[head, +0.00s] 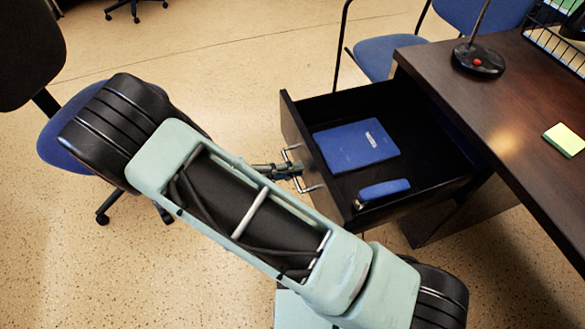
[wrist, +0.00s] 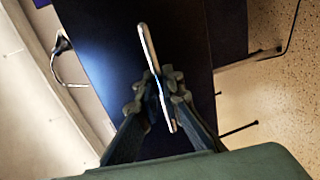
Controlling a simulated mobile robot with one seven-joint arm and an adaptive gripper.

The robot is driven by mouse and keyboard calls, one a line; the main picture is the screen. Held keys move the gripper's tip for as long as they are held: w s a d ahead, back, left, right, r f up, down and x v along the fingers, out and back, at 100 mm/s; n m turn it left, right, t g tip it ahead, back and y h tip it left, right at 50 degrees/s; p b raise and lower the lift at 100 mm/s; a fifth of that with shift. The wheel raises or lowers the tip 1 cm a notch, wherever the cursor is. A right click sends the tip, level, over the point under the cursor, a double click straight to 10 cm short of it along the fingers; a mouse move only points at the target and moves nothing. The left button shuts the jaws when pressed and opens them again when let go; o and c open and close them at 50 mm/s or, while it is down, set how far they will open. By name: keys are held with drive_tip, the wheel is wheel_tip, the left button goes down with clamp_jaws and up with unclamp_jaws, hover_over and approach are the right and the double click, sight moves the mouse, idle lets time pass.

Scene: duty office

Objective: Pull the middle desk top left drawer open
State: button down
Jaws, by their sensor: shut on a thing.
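The top left drawer (head: 297,135) of the desk stands well out from under the desk top in the head view, open toward my arm. A blue flat folder or book (head: 355,146) and a blue stapler-like object (head: 383,191) lie inside it. The drawer front has a metal bar handle (head: 312,187). My gripper (head: 297,170) is at this handle, partly hidden behind my arm. In the wrist view my gripper (wrist: 156,88) has its two fingers closed on the handle (wrist: 147,48), one on each side of the bar.
The dark desk top (head: 450,95) holds a black microphone base (head: 479,58), a sticky-note pad (head: 564,139) and a wire tray (head: 555,35). A blue chair (head: 385,55) stands behind the desk, and another (head: 65,130) stands at the left.

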drive_tip(key=shift+w, duration=0.1)
drive_tip(key=c, duration=2.4)
unclamp_jaws()
drive_tip(key=v, duration=1.2)
drive_tip(key=shift+a, duration=0.1)
